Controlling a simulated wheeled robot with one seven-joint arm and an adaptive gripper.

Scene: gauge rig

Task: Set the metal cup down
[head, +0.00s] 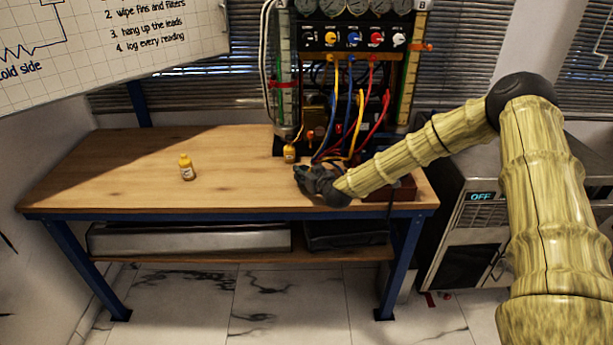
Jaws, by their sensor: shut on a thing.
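My gripper (303,174) is dark and small in the head view, at the end of my arm. It is low over the right half of the wooden bench top (120,175), in front of the gauge rig. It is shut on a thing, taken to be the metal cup. The cup's outline cannot be told apart from the dark fingers. Whether it touches the bench top cannot be told.
The gauge rig (352,45) with coloured hoses is at the back right. A red-brown box (402,189) lies right of my gripper. The bench's left side is clear.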

